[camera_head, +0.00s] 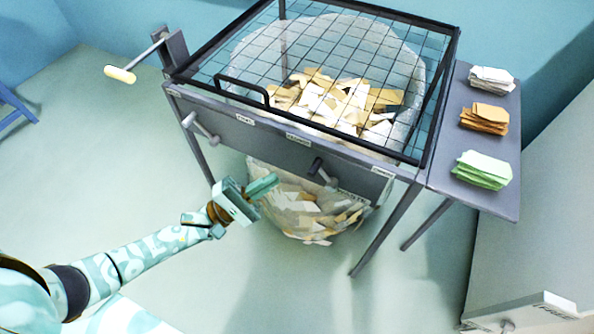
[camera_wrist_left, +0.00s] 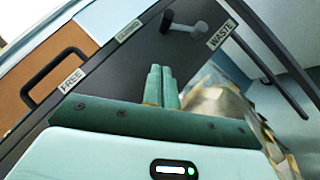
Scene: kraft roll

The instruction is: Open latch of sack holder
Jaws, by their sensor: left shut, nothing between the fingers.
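The sack holder (camera_head: 345,158) is a grey metal stand with a black grid lid (camera_head: 350,60) lying over a clear sack (camera_head: 305,205) of paper scraps. A short dark lever with a rounded end (camera_head: 320,170), seemingly the latch, sticks out of the front panel. It also shows in the left wrist view (camera_wrist_left: 185,22), between a small label and the "WASTE" label. A lighter grey peg handle (camera_head: 200,130) is further left on the panel. My left gripper (camera_head: 264,185) is shut and empty, below and left of the dark lever and apart from it; its fingers show in the wrist view (camera_wrist_left: 160,85). My right gripper is out of view.
A side shelf (camera_head: 475,150) on the right holds white, orange and green paper stacks. A crank with a pale grip (camera_head: 121,75) juts out at the upper left. The lid has a black handle (camera_head: 242,88). A pale cabinet stands lower right. The floor at front is clear.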

